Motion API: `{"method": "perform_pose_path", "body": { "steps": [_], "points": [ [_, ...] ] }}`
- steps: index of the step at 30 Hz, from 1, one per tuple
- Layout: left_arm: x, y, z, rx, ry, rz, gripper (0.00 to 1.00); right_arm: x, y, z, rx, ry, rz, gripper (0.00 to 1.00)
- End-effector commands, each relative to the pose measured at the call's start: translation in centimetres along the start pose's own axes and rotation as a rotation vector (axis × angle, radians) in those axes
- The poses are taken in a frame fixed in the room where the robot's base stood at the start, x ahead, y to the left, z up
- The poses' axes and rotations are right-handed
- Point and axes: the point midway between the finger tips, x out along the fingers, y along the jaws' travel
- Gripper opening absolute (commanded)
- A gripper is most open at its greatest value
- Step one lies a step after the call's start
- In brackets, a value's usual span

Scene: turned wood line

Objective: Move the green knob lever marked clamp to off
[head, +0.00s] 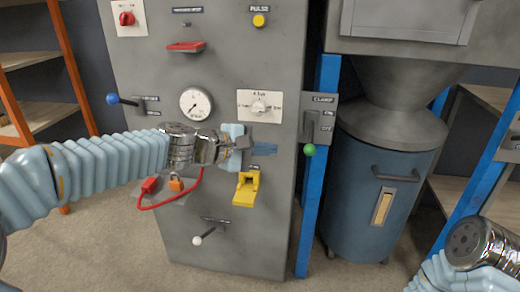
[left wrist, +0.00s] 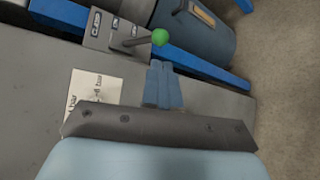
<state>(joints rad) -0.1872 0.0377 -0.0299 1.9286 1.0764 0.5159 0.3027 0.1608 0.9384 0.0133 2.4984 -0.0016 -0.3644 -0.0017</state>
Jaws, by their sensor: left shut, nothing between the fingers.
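The green knob (head: 309,150) sits at the lower end of a dark lever on a grey plate (head: 318,118) marked CLAMP, at the cabinet's right edge. ON and OFF labels are on the plate. The lever points down in the head view. My left gripper (head: 265,149) is shut and empty, left of the knob and apart from it, in front of the cabinet. In the left wrist view the shut blue fingers (left wrist: 162,85) are below the green knob (left wrist: 160,37), with a visible gap. My right gripper is out of view; only its wrist shows.
A pressure selector (head: 259,105) is above my left gripper, and a yellow switch (head: 246,188) is below it. A blue post (head: 314,200) stands beside the cabinet. A blue drum (head: 381,200) stands right of the lever. A red cable (head: 170,203) hangs at lower left.

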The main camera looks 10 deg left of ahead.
Motion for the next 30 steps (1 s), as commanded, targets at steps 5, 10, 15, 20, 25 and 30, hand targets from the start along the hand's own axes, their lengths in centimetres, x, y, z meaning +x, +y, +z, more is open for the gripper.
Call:
{"method": "perform_pose_path", "body": {
  "steps": [5,10,15,20,25,30],
  "points": [
    [4.1,-0.2,0.0,-0.001,-0.001,-0.004,0.0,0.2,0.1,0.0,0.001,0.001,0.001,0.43],
    [7.2,-0.1,0.0,-0.001,-0.001,-0.003,0.0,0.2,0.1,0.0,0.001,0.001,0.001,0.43],
    [9.0,-0.1,0.0,-0.001,0.001,-0.002,0.0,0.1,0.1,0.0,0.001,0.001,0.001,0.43],
    [9.6,-0.1,0.0,0.001,0.001,-0.002,0.0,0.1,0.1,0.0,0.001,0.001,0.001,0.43],
    [9.7,-0.1,0.0,0.001,0.001,-0.002,0.0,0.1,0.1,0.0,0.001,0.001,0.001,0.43],
    [9.7,-0.2,-0.1,0.002,0.002,0.0,0.0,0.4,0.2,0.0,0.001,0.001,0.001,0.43]
  ]
}}
